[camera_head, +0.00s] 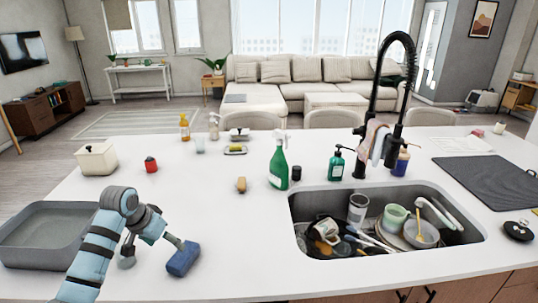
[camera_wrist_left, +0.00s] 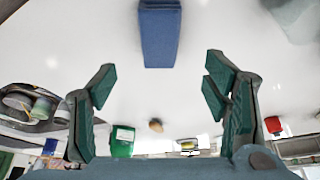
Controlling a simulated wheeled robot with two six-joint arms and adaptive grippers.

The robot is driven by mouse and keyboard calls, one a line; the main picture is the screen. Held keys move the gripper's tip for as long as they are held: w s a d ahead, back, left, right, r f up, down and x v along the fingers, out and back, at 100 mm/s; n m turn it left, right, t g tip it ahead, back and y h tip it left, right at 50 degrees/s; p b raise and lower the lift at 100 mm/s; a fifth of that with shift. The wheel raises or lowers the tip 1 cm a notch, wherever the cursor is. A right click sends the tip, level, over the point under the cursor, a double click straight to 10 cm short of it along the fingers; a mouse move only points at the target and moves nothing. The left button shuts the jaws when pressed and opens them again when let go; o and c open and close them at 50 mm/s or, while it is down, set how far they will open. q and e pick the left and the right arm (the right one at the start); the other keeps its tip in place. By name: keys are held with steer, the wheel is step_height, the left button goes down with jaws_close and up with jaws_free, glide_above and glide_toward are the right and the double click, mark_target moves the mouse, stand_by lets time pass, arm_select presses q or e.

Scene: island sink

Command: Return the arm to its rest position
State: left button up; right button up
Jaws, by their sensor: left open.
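My left arm comes in from the lower left in the head view and is bent over the white countertop (camera_head: 220,225). Its left gripper (camera_head: 153,242) is over the left front of the counter. In the left wrist view the gripper (camera_wrist_left: 160,85) has its green-padded fingers spread wide with nothing between them. A blue block (camera_head: 183,259) is close beside the gripper in the head view. In the wrist view the blue block (camera_wrist_left: 160,35) shows beyond the fingers, apart from them. My right gripper is not in view.
A grey basin (camera_head: 45,215) stands at the left. The sink (camera_head: 440,238) at the right holds cups and dishes. The middle counter is largely clear.

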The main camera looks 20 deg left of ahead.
arm_select(q)
steer(key=shift+m+g, duration=0.4)
steer(key=shift+m, duration=0.2)
steer(key=s+d+f, duration=0.3)
steer(key=d+f, duration=0.1)
steer(key=f, duration=0.1)
steer(key=s+d+f, duration=0.2)
steer(key=f, duration=0.1)
steer(key=shift+s+d+f, duration=0.15)
steer(key=shift+s+f, duration=0.1)
steer(key=shift+s, duration=0.05)
steer(key=s+d+f, duration=0.2)
steer(key=s+d, duration=0.2)
steer(key=s, duration=0.4)
steer(key=s+d+f+n+y, duration=0.1)
steer(key=s+d, duration=0.3)
steer(key=s, duration=0.4)
steer(key=s+d+f, duration=0.2)
steer(key=s+d, duration=0.2)
steer(key=s, duration=0.4)
step_height(320, 180, down, 21)
steer(key=s+a+g+b, duration=0.1)
steer(key=s+a+b, duration=0.1)
steer(key=s+f+g+b, duration=0.1)
steer(key=s+f, duration=1.2)
steer(key=f, duration=0.1)
steer(key=shift+s+a+g, duration=0.3)
steer(key=shift+a, duration=0.05)
